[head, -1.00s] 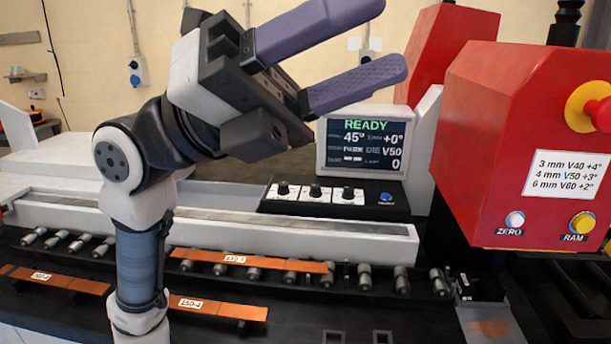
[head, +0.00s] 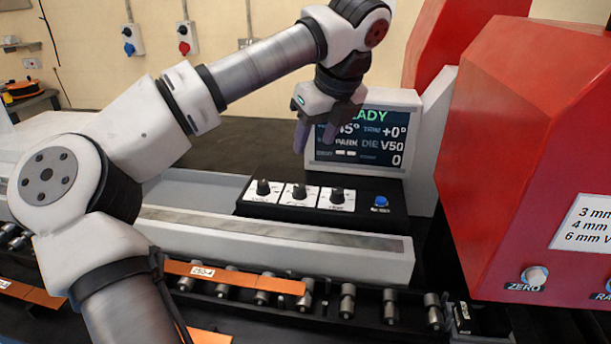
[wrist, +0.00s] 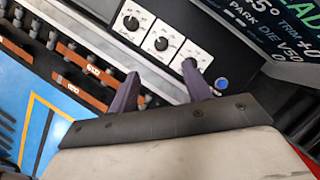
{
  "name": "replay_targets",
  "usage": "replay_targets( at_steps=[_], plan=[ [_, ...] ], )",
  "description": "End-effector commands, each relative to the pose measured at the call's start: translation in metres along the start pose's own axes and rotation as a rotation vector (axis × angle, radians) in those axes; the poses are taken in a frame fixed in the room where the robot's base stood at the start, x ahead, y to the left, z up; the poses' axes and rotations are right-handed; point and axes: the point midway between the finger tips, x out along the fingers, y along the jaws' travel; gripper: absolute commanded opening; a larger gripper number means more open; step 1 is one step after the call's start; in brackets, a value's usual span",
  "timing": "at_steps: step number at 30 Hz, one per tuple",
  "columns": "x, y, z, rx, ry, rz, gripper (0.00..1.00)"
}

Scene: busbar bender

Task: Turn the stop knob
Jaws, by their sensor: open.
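Three black knobs stand in a row on the control panel: a left knob (head: 263,187), a middle knob (head: 299,190) and a right knob (head: 337,196), each on a white plate. Their labels are too small to read, so I cannot tell which is the stop knob. In the wrist view the left knob (wrist: 132,23) and middle knob (wrist: 161,44) show clearly; a finger overlaps the right knob's place. My gripper (head: 316,143) is open and empty, fingers pointing down, above the panel and in front of the screen. It also shows in the wrist view (wrist: 160,76).
The screen (head: 365,150) behind shows a partly covered READY, PARK, DIE V50 and 0. A blue button (head: 381,200) sits right of the knobs. A red machine housing (head: 530,170) stands at right. Rollers and copper bars (head: 235,277) lie in front of the long white rail (head: 270,245).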

Motion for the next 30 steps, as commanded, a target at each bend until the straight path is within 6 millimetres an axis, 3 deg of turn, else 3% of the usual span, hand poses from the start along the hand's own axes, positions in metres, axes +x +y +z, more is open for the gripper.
replay_targets(
  at_steps=[5, 18, 24, 30],
  plan=[
    [0.023, 0.000, 0.000, 0.003, 0.006, -0.001, 0.49],
    [0.110, -0.001, -0.001, 0.005, 0.008, -0.005, 0.49],
    [0.130, -0.002, -0.002, 0.005, 0.005, -0.006, 0.49],
    [0.135, -0.002, -0.002, 0.005, 0.004, -0.006, 0.49]
  ],
)
